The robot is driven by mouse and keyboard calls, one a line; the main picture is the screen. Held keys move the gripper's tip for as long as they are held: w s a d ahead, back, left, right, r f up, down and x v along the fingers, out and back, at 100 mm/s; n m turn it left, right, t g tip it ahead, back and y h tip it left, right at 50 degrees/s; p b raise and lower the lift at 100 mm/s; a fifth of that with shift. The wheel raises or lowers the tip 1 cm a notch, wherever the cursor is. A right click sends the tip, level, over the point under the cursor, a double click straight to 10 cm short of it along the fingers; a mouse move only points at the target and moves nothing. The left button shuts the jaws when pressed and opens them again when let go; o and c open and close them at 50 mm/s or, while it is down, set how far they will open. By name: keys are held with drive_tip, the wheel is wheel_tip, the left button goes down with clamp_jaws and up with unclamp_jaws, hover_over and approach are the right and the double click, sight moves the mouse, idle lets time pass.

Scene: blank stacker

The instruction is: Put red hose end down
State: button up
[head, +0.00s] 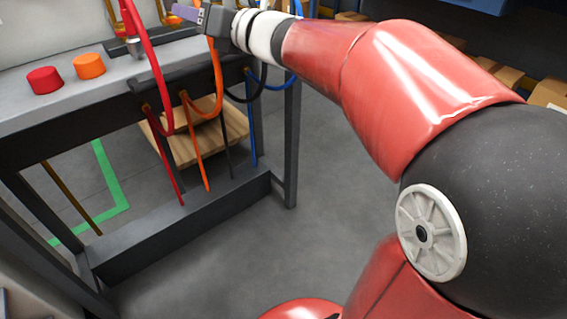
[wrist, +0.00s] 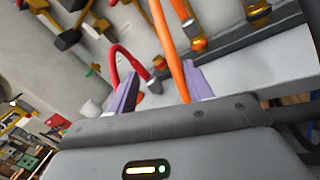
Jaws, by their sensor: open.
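My gripper (head: 187,12) is at the top of the head view, over the grey bench, with a purple finger showing. In the wrist view my gripper (wrist: 161,72) has its two purple fingers apart. The red hose (head: 155,75) hangs in a loop over the bench's front edge. In the wrist view the red hose (wrist: 122,50) arches down to a grey metal end (wrist: 154,86), seen between the fingers with a gap on each side. I cannot tell whether this end touches the bench. The orange hose (wrist: 170,48) passes close by the right finger.
A red knob (head: 45,80) and an orange knob (head: 89,66) stand on the bench top (head: 112,72). Black and blue hoses hang to the right of the orange one. A wooden pallet (head: 232,125) lies under the bench. The floor (head: 235,240) in front is clear.

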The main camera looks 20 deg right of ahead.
drive_tip(key=s+d+f+m+g+h, duration=0.1)
drive_tip(key=s+d+f+m+h, duration=0.45)
drive_tip(key=m, duration=0.75)
drive_tip(key=s+d+f+m+g+h, duration=0.1)
drive_tip(key=s+d+f+m+h, duration=0.5)
drive_tip(key=m, duration=0.6)
drive_tip(key=s+a+f+m+g, duration=0.3)
drive_tip(key=s+f+m, duration=0.3)
drive_tip(key=s, duration=0.2)
drive_tip(key=s+a+f+m+g+y, duration=0.1)
drive_tip(key=s+a+f+m+g, duration=0.2)
drive_tip(key=s+f+m+g, duration=0.2)
drive_tip(key=s+f+m, duration=0.2)
drive_tip(key=s, duration=0.1)
drive_tip(key=shift+s, duration=0.3)
wheel_tip(320, 180, up, 4)
drive_tip(key=p, duration=0.4)
